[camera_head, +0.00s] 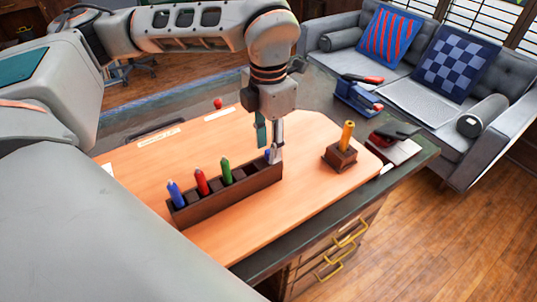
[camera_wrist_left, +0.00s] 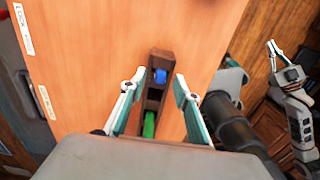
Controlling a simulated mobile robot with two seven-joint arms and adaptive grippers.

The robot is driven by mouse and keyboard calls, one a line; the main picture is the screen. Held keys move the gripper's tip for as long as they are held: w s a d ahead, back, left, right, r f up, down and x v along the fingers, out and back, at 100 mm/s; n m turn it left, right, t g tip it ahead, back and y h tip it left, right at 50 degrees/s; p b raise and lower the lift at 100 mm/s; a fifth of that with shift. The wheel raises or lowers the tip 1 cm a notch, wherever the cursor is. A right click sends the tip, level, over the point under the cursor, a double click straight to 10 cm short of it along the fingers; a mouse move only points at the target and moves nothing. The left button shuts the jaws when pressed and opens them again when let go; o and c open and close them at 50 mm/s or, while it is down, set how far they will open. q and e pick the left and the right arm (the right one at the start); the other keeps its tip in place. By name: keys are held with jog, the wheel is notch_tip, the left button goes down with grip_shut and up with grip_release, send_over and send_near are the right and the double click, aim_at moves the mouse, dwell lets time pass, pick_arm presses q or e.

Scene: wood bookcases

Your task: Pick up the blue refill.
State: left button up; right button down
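A dark wooden rack (camera_head: 232,196) on the desk holds a row of upright coloured sticks. A blue refill (camera_head: 267,155) stands in its right end slot, and it also shows in the left wrist view (camera_wrist_left: 160,76). Another blue stick (camera_head: 175,194), a red one (camera_head: 201,182) and a green one (camera_head: 226,171) stand further left. My left gripper (camera_head: 269,144) points down at the right end, with its fingers open; in the left wrist view its fingertips (camera_wrist_left: 156,90) are spread with the rack between them. My right gripper (camera_wrist_left: 284,62) shows at the right edge there, away from the rack.
A small wooden holder (camera_head: 341,158) with an orange stick (camera_head: 347,134) stands right of the rack. A blue stapler-like item (camera_head: 358,97), a dark red and black item (camera_head: 392,134) and a small red object (camera_head: 217,103) lie around. The board's front right is clear.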

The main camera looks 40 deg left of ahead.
pick_arm(q)
jog(key=shift+f, duration=0.55)
jog(key=c, duration=0.8)
jog(key=shift+c, duration=0.2)
jog(key=shift+r, duration=0.15)
